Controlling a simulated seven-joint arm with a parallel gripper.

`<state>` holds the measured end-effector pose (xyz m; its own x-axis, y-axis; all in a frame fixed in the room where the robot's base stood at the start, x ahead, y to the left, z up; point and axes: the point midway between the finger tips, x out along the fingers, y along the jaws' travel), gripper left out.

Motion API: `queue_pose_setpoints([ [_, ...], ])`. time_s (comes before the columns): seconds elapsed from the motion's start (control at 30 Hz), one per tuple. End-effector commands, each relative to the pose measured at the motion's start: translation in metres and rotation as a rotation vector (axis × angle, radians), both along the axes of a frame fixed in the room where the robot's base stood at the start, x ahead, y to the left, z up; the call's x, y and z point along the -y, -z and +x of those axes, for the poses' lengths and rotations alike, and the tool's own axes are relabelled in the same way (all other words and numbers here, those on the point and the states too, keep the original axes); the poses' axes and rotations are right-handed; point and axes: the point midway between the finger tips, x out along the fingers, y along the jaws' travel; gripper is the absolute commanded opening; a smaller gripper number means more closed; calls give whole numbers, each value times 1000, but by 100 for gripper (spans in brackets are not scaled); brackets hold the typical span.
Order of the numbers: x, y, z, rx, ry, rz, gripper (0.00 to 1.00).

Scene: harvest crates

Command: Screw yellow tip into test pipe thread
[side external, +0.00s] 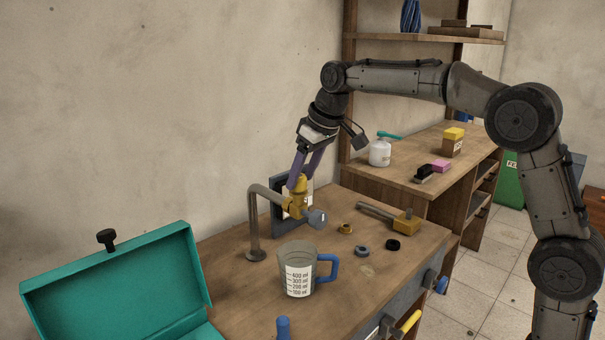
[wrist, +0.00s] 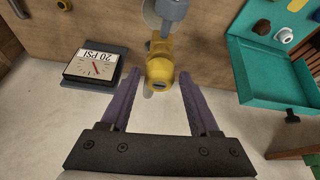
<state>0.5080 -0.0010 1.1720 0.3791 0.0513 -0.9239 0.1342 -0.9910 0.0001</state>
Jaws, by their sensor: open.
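A grey test pipe (side external: 254,222) rises from the bench and bends over to the right. A yellow fitting (side external: 297,205) sits at its end, with a blue-grey piece (side external: 316,217) on its side. My gripper (side external: 298,182) is above the fitting, its purple fingers pointing down around the fitting's upper part. In the wrist view the yellow fitting (wrist: 159,68) lies between the two open fingers of my gripper (wrist: 160,78), with gaps on both sides. I cannot tell whether a separate yellow tip is there; the thread is hidden.
A gauge (wrist: 92,68) stands behind the fitting. A measuring jug (side external: 297,254) with a blue handle is in front. A brass ring (side external: 345,228), a grey ring (side external: 362,251), a black ring (side external: 393,244) and a yellow-ended tool (side external: 403,223) lie right. An open teal toolbox (side external: 120,285) is left.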

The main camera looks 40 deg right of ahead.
Motion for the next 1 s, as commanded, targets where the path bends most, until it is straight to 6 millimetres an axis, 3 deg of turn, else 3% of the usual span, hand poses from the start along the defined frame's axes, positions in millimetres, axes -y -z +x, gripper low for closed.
queue_pose_setpoints([
  [0.27, 2, 0, 1, 1, -137, 1, 62],
  [1.0, 3, 0, 1, 0, -299, 0, 62],
])
